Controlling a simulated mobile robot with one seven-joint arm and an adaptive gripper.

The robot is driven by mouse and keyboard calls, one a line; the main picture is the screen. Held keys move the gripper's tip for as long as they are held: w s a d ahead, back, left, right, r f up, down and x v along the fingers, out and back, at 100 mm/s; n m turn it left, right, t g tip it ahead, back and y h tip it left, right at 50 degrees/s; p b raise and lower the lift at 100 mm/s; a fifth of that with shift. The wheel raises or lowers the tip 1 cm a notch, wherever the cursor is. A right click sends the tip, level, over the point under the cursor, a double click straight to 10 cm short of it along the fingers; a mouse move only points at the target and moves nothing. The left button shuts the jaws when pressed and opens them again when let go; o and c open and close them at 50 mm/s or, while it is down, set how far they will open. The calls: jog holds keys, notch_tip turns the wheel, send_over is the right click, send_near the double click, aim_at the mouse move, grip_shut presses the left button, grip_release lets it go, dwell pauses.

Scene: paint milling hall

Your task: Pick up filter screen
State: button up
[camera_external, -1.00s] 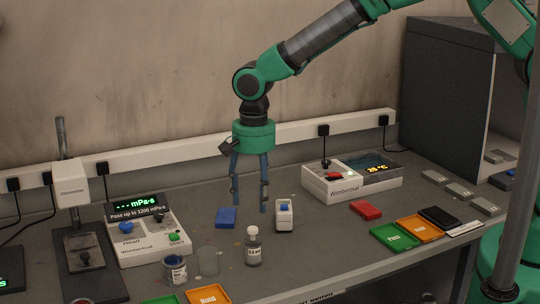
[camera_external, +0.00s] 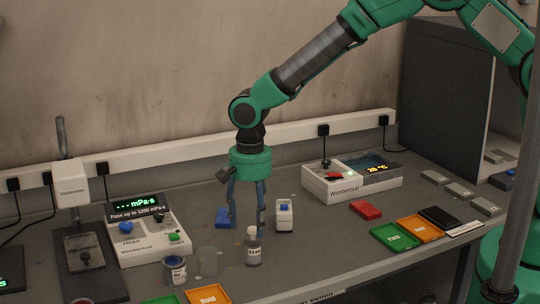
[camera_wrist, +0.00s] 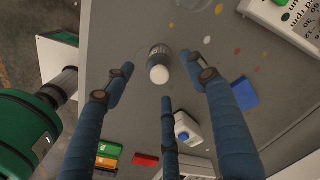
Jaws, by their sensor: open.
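No object in view can be clearly recognised as the filter screen. My gripper (camera_external: 246,226) is open and empty, fingers pointing down above the bench. In the wrist view my gripper (camera_wrist: 157,72) has its fingers spread around the picture of a small bottle with a white cap (camera_wrist: 159,72). The bottle (camera_external: 253,247) stands upright on the bench in the external view, with a label on its front. A flat blue block (camera_external: 222,218) lies behind the fingers, partly hidden; it also shows in the wrist view (camera_wrist: 244,94). I cannot tell whether any finger touches the bottle.
A paint can (camera_external: 175,270) and clear beaker (camera_external: 207,262) stand left of the bottle. A red block (camera_external: 366,210), green tray (camera_external: 394,237) and orange tray (camera_external: 419,229) lie right. Bare bench (camera_external: 325,245) separates them.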

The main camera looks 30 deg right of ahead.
aim_at(252, 228)
jog(key=shift+f, duration=1.7)
jog(key=shift+d+f+b, duration=0.1)
jog(key=shift+f+b, duration=0.5)
jog(key=shift+f, duration=2)
jog(key=c, duration=1.4)
jog(key=shift+r, duration=0.2)
